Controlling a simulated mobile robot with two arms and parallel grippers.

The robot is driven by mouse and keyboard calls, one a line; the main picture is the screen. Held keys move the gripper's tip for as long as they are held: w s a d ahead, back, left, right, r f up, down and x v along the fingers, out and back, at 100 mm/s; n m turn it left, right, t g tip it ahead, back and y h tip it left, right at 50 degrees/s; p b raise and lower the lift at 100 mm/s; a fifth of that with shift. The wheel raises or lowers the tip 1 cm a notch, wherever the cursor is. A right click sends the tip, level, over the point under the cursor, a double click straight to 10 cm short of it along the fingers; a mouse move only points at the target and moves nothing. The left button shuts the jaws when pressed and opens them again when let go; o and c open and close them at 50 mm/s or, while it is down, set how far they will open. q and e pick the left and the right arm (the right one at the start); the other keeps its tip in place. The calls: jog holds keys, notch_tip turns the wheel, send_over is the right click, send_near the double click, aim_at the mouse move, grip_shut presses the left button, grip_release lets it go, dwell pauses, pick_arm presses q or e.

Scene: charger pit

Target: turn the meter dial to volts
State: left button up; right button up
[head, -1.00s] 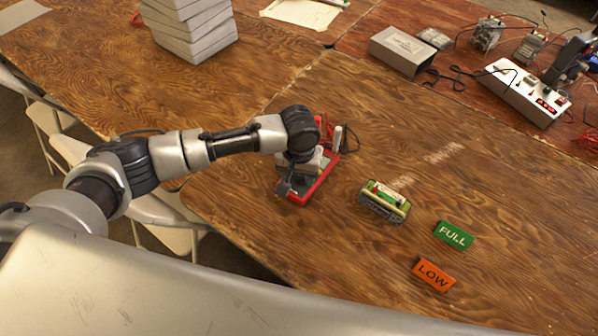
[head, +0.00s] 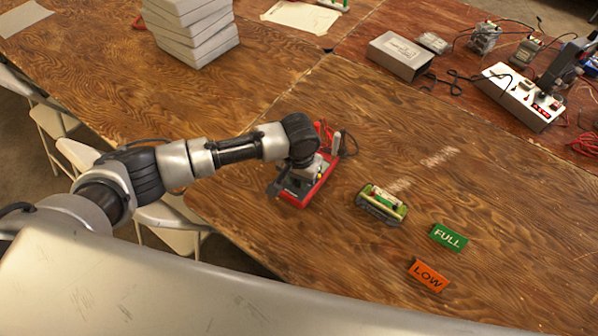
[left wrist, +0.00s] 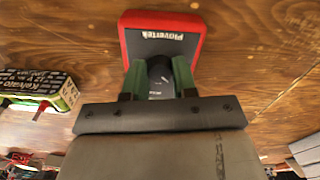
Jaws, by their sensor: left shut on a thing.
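The meter (head: 296,192) is a red-cased tool with a dark grey face, lying on the wooden table in the head view. The dial's setting is too small to read. My right gripper is not in view.
A green battery holder (head: 382,204) stands right of the meter, with the FULL sign (head: 449,236) and LOW sign (head: 428,275) beyond. Red and black leads (head: 345,143) lie behind the meter. Grey boxes (head: 190,30) are stacked at the back. A white power unit (head: 520,97) stands back right.

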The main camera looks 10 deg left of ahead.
pick_arm(q)
jog(key=m+p, duration=0.3)
jog(key=m, duration=0.1)
jog(key=shift+r+m, duration=0.15)
jog(key=shift+m, duration=0.15)
jog(key=shift+m+p, duration=1.15)
jog(key=shift+m, duration=1.05)
jog(key=o, duration=0.9)
notch_tip(320, 180, up, 10)
jog(key=shift+r, duration=0.25)
